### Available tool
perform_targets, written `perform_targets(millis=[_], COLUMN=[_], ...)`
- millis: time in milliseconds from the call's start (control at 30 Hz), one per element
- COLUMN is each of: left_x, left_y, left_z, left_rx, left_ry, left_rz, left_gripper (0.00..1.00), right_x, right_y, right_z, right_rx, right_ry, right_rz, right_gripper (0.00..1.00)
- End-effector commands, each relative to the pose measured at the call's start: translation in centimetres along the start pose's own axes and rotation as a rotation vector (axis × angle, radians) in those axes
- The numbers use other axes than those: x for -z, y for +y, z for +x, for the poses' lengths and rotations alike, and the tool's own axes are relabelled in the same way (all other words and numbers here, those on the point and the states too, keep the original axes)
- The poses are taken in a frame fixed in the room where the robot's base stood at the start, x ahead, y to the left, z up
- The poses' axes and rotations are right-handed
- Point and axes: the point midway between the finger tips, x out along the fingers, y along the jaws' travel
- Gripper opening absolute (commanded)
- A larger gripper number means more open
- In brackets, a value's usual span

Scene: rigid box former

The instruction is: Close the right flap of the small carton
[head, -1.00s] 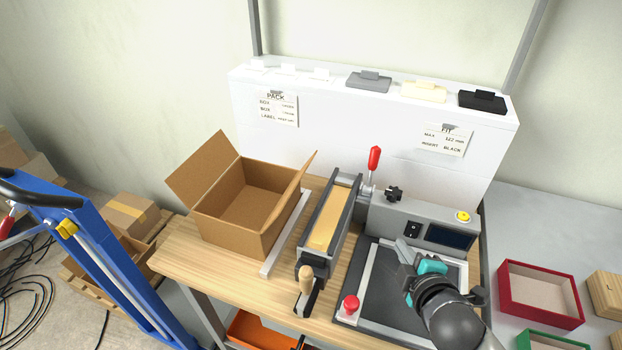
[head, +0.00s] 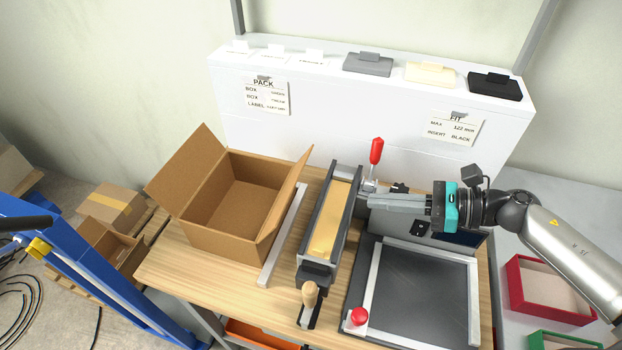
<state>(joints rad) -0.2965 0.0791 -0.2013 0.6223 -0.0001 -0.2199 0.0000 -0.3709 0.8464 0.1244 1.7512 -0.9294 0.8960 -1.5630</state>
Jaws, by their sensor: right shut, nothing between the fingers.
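The small carton (head: 222,238) stands open on the left of the wooden bench, with its inside empty. Its right flap (head: 284,200) stands up, tilted a little outward to the right. Its left flap (head: 188,170) leans outward to the left. My right gripper (head: 372,203) comes in from the right, its fingers shut and empty, pointing left. It is above the grey machine, to the right of the right flap and apart from it. My left gripper is not in view.
A tape unit (head: 333,222) with a red-handled lever (head: 376,151) stands between the carton and my right gripper. A dark framed plate (head: 420,290) with a red knob (head: 357,316) lies at the front right. A white shelf (head: 350,120) backs the bench.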

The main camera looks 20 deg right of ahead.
Motion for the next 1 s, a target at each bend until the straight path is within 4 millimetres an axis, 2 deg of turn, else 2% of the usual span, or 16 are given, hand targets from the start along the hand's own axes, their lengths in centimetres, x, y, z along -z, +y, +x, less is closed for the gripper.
perform_targets(millis=[133, 267, 733, 833, 1000], left_x=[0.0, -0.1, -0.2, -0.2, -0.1], left_y=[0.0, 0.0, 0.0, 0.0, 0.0], left_z=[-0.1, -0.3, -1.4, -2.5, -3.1], left_rx=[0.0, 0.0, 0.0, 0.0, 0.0], left_ry=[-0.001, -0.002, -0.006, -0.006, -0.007], left_rz=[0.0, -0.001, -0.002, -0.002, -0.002], left_gripper=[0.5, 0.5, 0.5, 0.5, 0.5], right_x=[0.1, 0.0, -0.1, -1.6, -2.5], right_y=[0.1, 0.1, 0.2, 0.2, 0.3], right_z=[0.6, 2.1, 10.2, 11.2, 12.4], right_rx=[-0.013, -0.011, -0.01, -0.01, -0.01], right_ry=[0.008, 0.004, 0.002, 0.002, 0.004], right_rz=[-0.015, -0.015, -0.011, -0.012, -0.011], right_gripper=[0.0, 0.0, 0.0, 0.0, 0.0])
